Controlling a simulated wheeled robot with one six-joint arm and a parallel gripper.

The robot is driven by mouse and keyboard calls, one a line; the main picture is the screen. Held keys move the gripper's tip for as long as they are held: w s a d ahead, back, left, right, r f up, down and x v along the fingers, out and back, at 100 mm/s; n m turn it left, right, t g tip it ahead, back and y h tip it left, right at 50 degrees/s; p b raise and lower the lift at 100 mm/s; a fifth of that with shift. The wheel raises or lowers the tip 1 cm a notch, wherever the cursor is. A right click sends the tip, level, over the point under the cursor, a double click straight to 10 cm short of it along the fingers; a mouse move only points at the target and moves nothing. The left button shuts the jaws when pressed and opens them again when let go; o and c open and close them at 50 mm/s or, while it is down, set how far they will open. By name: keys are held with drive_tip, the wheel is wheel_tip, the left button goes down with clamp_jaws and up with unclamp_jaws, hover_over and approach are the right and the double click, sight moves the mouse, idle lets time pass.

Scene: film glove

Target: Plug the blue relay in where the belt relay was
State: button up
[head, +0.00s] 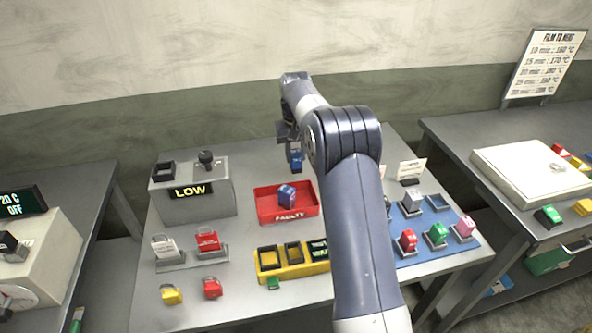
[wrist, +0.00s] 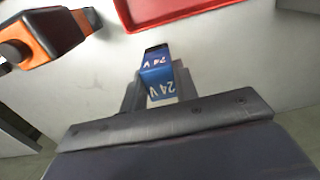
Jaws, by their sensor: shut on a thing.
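The blue relay (wrist: 157,75), marked 24 V, is between the fingers of my gripper (wrist: 152,95) in the wrist view. In the head view my gripper (head: 295,148) is shut on this blue relay (head: 297,164) and holds it above the table, behind the red tray. The grey box (head: 205,205) with a LOW display has an empty-looking black socket (head: 163,172) on top. A yellow block (head: 290,270) at the front has two black sockets that look empty. I cannot tell which socket held the belt relay.
A red FAULTY tray (head: 290,217) holds a blue-purple relay (head: 287,195). A blue mat (head: 420,247) at right holds several coloured relays. Red and white tagged pieces and loose yellow and red pieces stand front left. An orange and dark thing (wrist: 45,38) shows in the wrist view.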

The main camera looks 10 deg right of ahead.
sight(296, 167)
drive_tip(key=shift+f+p, duration=0.3)
drive_tip(key=shift+f, duration=2.25)
drive_tip(key=shift+f, duration=0.1)
drive_tip(key=o, duration=1)
